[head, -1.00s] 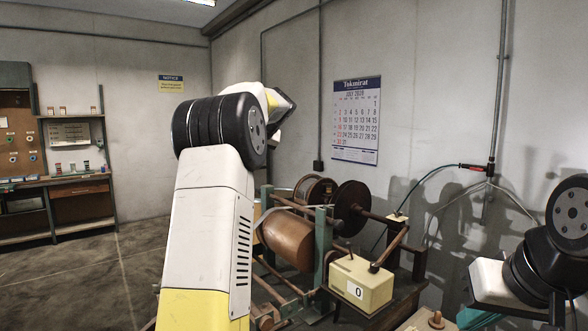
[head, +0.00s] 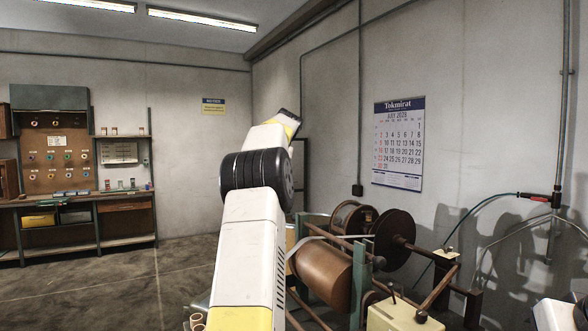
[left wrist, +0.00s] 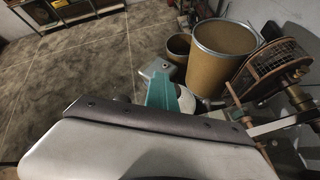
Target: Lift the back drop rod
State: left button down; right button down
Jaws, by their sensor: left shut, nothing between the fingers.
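The winding machine stands low at right of centre in the head view, with a copper-brown roll (head: 322,272), a dark disc (head: 392,238) and several brown rods. A slanted brown rod (head: 440,287) rises behind a cream box (head: 395,316); I cannot tell which rod is the back drop rod. My left arm covers the machine's left side. Its gripper is not seen in the head view. In the left wrist view a pale housing with a dark bolted edge fills the bottom; the fingertips are hidden. Only a white bit of my right arm shows at the lower right.
A workbench (head: 75,201) with a pegboard stands at the far left. The wall carries a calendar (head: 398,145) and a conduit (head: 562,100). The left wrist view shows a brown drum (left wrist: 222,58), a smaller bin (left wrist: 178,48) and open floor (left wrist: 75,65).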

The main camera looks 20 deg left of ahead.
pick_arm(q)
jog(key=v, duration=0.8)
